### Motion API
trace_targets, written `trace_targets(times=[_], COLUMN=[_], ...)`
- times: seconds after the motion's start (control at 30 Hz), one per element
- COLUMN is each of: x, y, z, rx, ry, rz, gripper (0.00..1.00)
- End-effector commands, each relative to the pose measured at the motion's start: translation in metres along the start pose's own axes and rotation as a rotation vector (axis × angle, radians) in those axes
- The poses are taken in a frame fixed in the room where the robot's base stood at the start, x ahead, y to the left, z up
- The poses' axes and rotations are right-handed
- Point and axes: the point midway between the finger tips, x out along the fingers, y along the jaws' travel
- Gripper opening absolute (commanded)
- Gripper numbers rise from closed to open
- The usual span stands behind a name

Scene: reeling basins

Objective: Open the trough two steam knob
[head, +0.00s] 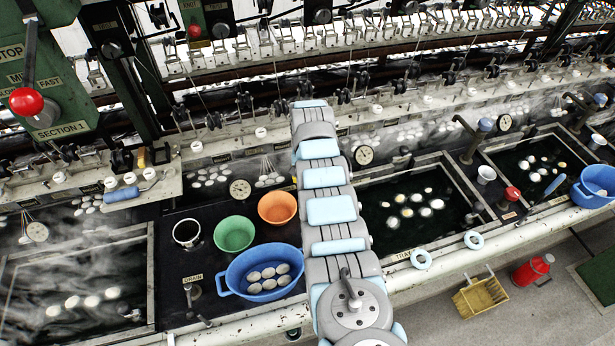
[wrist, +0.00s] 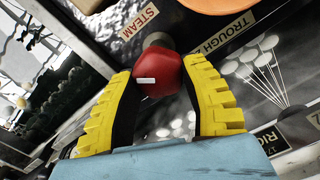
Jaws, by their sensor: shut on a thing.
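The red steam knob (wrist: 160,75) is in the middle of the wrist view, on a short dark stem. My gripper (wrist: 163,69) is shut on the knob, with a yellow-and-black finger on each side. In the head view my arm hides the knob and the gripper. A water trough (head: 372,180) with pale cocoons lies right of my arm in that view.
Left of my arm are an orange bowl (head: 277,221), a green bowl (head: 234,248) and a blue basin (head: 232,284) of cocoons. A steaming trough (head: 150,255) lies farther left. A gauge (head: 364,155) is on the back panel. A yellow crate (head: 478,297) and red can (head: 531,271) stand on the floor.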

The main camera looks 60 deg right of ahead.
Motion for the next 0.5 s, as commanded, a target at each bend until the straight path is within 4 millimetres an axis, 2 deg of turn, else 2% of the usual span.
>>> trace_targets(times=[0.5], x=[0.0003], y=[-0.0027], z=[-0.0002], rx=[-0.452], ry=[0.003], rz=[-0.001], gripper=[0.09])
